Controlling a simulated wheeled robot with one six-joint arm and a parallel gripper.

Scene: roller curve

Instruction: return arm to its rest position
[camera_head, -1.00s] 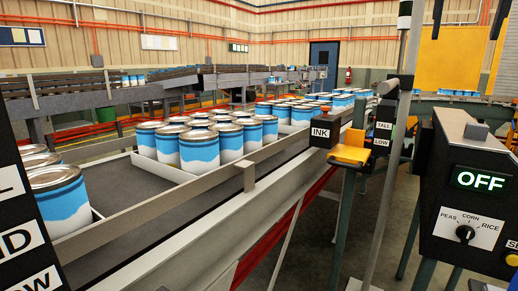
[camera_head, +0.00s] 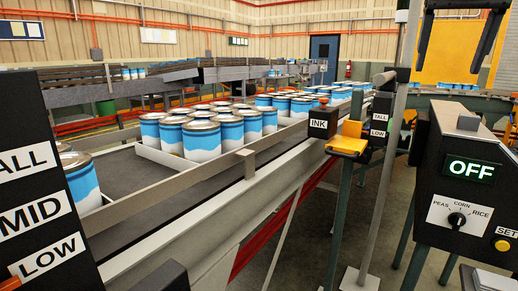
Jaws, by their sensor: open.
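My gripper (camera_head: 449,66) hangs into the top right of the view, its two dark fingers spread apart with nothing between them. It shows in front of the yellow panel at the back, above the control box and touching nothing that I can see. The rest of my arm is out of view.
A black control box (camera_head: 462,140) at the right reads OFF, with a PEAS/CORN/RICE dial (camera_head: 457,219) and a yellow SET button (camera_head: 502,245). An INK box (camera_head: 321,124) stands beside the conveyor (camera_head: 140,197) with blue-and-white cans (camera_head: 202,141). A TALL/MID/LOW panel (camera_head: 40,170) is at left.

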